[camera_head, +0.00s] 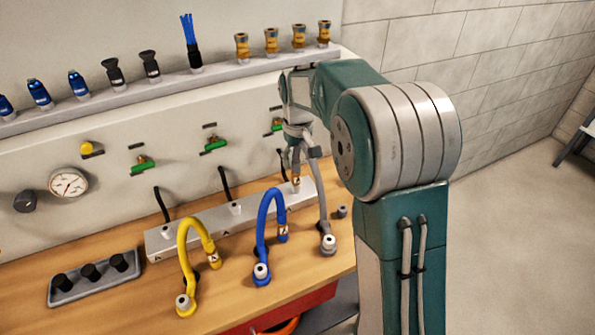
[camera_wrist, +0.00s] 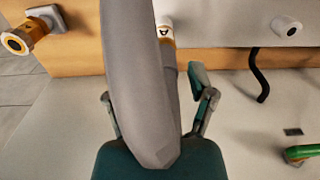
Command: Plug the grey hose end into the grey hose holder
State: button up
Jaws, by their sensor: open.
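The grey hose (camera_head: 323,190) arches up from its grey base on the bench. Its end, with a brass ring and a marked white collar (camera_wrist: 166,25), points down at the right end of the grey bar (camera_head: 190,231); the end also shows in the head view (camera_head: 296,183). The grey holder there is hidden by the hose end, so I cannot tell how deep the end sits. My gripper (camera_head: 295,150) is above it. In the wrist view my gripper (camera_wrist: 158,95) is open, its fingers wide apart on either side of the hose, which fills the middle.
The yellow hose (camera_head: 187,250) and blue hose (camera_head: 264,220) arch in front of the bar. A small grey cylinder (camera_head: 342,211) stands right of the grey hose. Green valves (camera_head: 215,144) and black tubes line the wall behind. A brass fitting (camera_wrist: 22,40) shows in the wrist view.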

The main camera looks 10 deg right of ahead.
aim_at(295, 171)
jog(key=f, duration=0.5)
jog(key=shift+a+f, duration=0.1)
jog(key=shift+a, duration=0.3)
jog(key=shift+d+f, duration=0.15)
jog(key=shift+f, duration=0.35)
jog(key=shift+s+f, duration=0.15)
jog(key=shift+s, duration=0.05)
jog(key=shift+d, duration=0.15)
grip_shut()
